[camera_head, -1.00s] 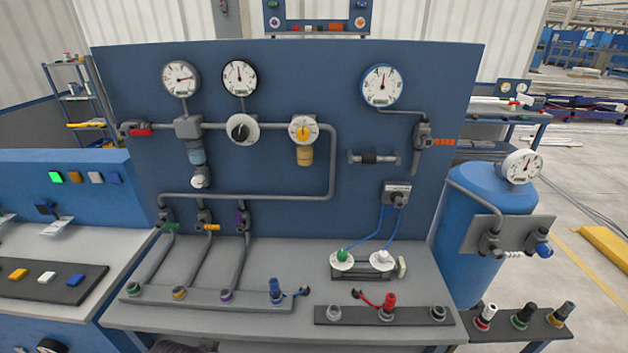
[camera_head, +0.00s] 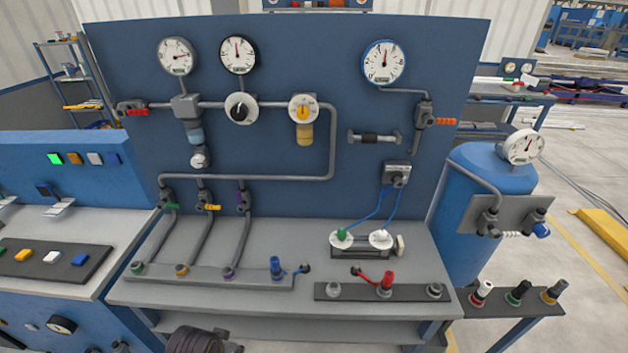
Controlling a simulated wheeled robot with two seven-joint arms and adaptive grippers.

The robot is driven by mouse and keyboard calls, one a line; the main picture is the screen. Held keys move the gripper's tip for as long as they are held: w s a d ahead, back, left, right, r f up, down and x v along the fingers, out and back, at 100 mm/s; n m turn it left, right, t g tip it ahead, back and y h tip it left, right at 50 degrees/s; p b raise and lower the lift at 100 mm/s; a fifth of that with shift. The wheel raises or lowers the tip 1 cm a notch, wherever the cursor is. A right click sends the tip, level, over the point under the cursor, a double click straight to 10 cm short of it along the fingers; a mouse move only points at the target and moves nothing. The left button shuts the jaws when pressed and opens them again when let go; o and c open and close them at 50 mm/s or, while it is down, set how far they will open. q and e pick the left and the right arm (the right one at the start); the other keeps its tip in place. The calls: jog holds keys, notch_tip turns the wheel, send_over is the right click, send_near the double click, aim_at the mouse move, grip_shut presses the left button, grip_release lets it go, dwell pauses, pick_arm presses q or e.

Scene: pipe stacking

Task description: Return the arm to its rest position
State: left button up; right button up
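Neither of my grippers nor my arms shows in the head view. The work area is a dark blue panel (camera_head: 270,65) carrying grey pipes (camera_head: 334,140), valves and three round gauges. A grey bench (camera_head: 405,255) stands in front of it. A pipe end strip (camera_head: 200,279) lies at the bench's front left, with a blue fitting (camera_head: 276,267) at its right end. A dark strip (camera_head: 338,293) at the front right bears a red fitting (camera_head: 387,282). I cannot tell from this view how my arms are posed.
A blue tank (camera_head: 468,220) with a gauge stands right of the bench, behind a low shelf (camera_head: 527,300) with several plugs. A control console (camera_head: 30,150) is at the left. A dark ribbed object (camera_head: 193,341) shows at the bottom edge. Open floor is at the far right.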

pick_arm(q)
jog(key=s+f+g, duration=0.1)
jog(key=s+f, duration=0.2)
jog(key=f, duration=1.2)
jog(key=s+f, duration=0.3)
jog(key=f, duration=1.2)
jog(key=s+a+f, duration=0.2)
jog(key=s+f, duration=0.6)
jog(key=s, duration=0.2)
jog(key=s+a+f+g, duration=0.1)
jog(key=s+a+f, duration=0.1)
jog(key=s+f, duration=0.6)
jog(key=shift+s+a, duration=0.2)
jog(key=shift+s, duration=1)
